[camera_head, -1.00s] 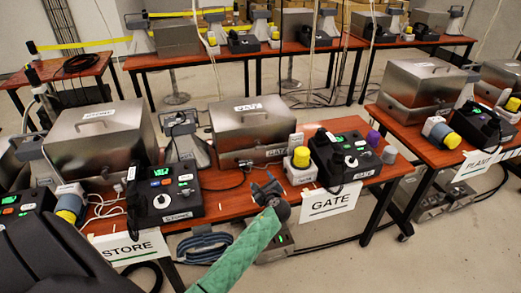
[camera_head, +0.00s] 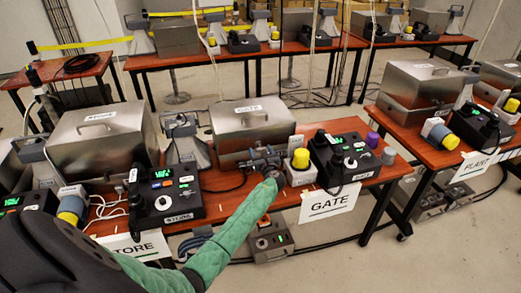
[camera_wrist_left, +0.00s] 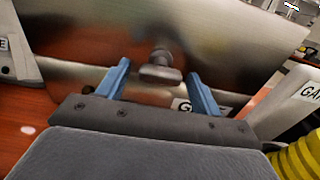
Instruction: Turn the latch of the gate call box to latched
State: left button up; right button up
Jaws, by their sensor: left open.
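The gate call box (camera_head: 250,118) is a steel box with a lid handle, standing at the back of the middle table. Its latch (camera_wrist_left: 160,69) is a small dark metal knob on the front face, seen in the left wrist view; my gripper hides it in the head view. My left gripper (camera_head: 262,156) is in front of the box's lower front. In the wrist view its two blue fingers (camera_wrist_left: 158,88) are open on either side of the latch, with gaps at both sides. I cannot tell whether they reach around it. My right gripper is not in view.
A white block with a yellow cap (camera_head: 301,160) stands just right of my gripper, and the gate phone (camera_head: 343,158) beyond it. The store phone (camera_head: 166,195) is to the left. A grey horn (camera_head: 183,140) stands left of the box. A GATE sign (camera_head: 332,202) hangs at the front edge.

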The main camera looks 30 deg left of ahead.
pick_arm(q)
jog(key=shift+w+a, duration=0.25)
jog(key=shift+a, duration=0.1)
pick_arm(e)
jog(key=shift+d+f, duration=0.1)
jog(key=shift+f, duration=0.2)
pick_arm(q)
jog(key=shift+c, duration=0.3)
jog(key=c, duration=0.9)
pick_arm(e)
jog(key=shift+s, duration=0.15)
